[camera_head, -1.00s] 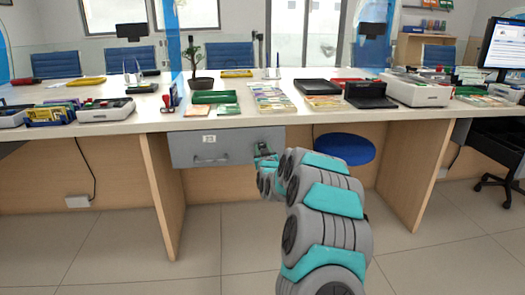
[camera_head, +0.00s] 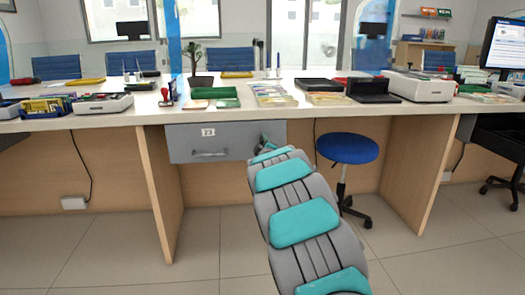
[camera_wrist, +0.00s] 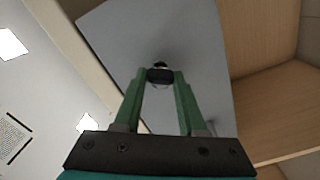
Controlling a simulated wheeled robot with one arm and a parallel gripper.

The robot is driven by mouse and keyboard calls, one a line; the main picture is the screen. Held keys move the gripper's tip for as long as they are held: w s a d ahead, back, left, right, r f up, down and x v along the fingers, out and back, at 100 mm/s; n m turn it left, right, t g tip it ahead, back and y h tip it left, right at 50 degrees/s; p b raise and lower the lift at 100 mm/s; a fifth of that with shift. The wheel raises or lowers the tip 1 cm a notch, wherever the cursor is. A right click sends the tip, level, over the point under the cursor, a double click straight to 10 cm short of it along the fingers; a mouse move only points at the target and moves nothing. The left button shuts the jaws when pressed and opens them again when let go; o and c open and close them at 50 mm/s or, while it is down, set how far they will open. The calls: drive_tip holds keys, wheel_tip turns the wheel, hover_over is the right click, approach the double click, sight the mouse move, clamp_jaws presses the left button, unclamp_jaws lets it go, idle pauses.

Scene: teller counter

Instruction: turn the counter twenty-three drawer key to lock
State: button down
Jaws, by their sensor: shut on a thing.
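The grey drawer (camera_head: 238,141) under the counter carries a small white label that reads 23 (camera_head: 208,132) and a horizontal bar handle (camera_head: 210,153). My gripper (camera_head: 264,141) is at the right end of the drawer front, partly hidden behind my own arm. In the wrist view, the grey drawer face (camera_wrist: 205,60) lies ahead, and my gripper's green fingers (camera_wrist: 160,77) are shut on the dark key head (camera_wrist: 160,75) close to that face. The keyhole is hidden, and I cannot make out the key's angle.
The countertop (camera_head: 235,112) above holds trays, papers and a potted plant (camera_head: 195,62). A blue stool (camera_head: 347,149) stands right of my arm. Wooden panels (camera_head: 160,190) and (camera_head: 412,170) bound the bay. Open floor lies in front.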

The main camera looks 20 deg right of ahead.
drive_tip(key=n+b, duration=0.4)
drive_tip(key=shift+f+n+b, duration=0.3)
drive_tip(key=shift+r+n+b, duration=0.15)
drive_tip(key=shift+n+b, duration=0.35)
drive_tip(key=shift+a, duration=0.1)
drive_tip(key=shift+r, duration=0.1)
drive_tip(key=shift+c, duration=2.4)
unclamp_jaws()
drive_tip(key=v, duration=0.7)
drive_tip(key=shift+s, duration=0.4)
drive_tip(key=shift+a, duration=0.1)
